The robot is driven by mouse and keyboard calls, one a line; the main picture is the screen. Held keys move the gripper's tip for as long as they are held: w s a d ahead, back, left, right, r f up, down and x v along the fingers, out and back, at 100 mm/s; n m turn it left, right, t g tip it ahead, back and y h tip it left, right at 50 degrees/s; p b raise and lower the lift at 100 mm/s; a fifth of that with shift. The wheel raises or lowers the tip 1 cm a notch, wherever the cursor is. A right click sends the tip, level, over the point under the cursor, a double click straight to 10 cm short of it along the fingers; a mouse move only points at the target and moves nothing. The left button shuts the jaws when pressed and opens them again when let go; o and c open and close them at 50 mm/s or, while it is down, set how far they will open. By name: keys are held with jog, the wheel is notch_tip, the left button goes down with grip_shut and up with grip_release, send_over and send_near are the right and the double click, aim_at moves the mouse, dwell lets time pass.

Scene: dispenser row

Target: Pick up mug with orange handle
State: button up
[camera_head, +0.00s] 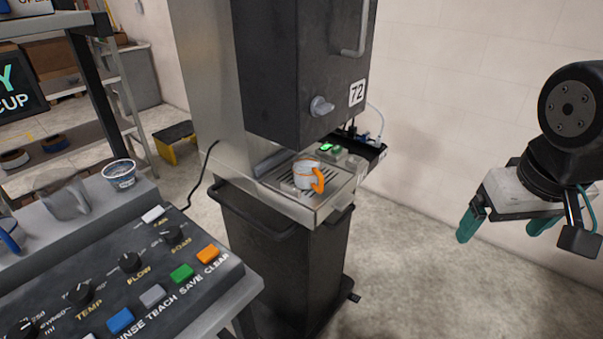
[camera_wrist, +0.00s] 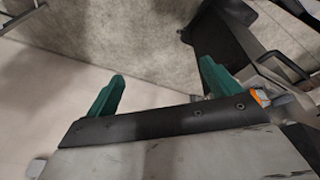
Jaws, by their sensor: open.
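The mug (camera_head: 305,174) is light grey with an orange handle and stands upright on the drip tray (camera_head: 333,196) of the dispenser marked 72. Its orange handle (camera_head: 318,181) points to the right and toward the camera. In the wrist view, a small orange and white part of what looks like the mug (camera_wrist: 261,97) shows at the right, partly cut off by my gripper. My gripper (camera_head: 503,228) is open and empty, with teal fingers, well to the right of the mug and apart from it. The fingers also show in the wrist view (camera_wrist: 160,85).
The dark dispenser body (camera_head: 290,75) with a knob hangs over the mug. A small side shelf (camera_head: 362,153) sits right of the tray. A control panel (camera_head: 130,270) with buttons fills the lower left, with a patterned cup (camera_head: 119,174) behind it. Floor right of the dispenser is clear.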

jog(key=w+d+n+t+h, duration=0.1)
jog(key=w+t, duration=0.2)
jog(key=w, duration=0.9)
jog(key=n+t+y, duration=0.2)
jog(key=n+y, duration=0.7)
jog(key=y, duration=0.4)
send_near(310, 163)
jog(key=s+a+r, duration=0.2)
jog(key=shift+t, duration=0.3)
jog(key=x, duration=0.7)
jog(key=shift+s+a+f, duration=0.15)
jog(key=shift+s+f, duration=0.05)
jog(key=shift+f, duration=0.25)
jog(key=c, duration=1.3)
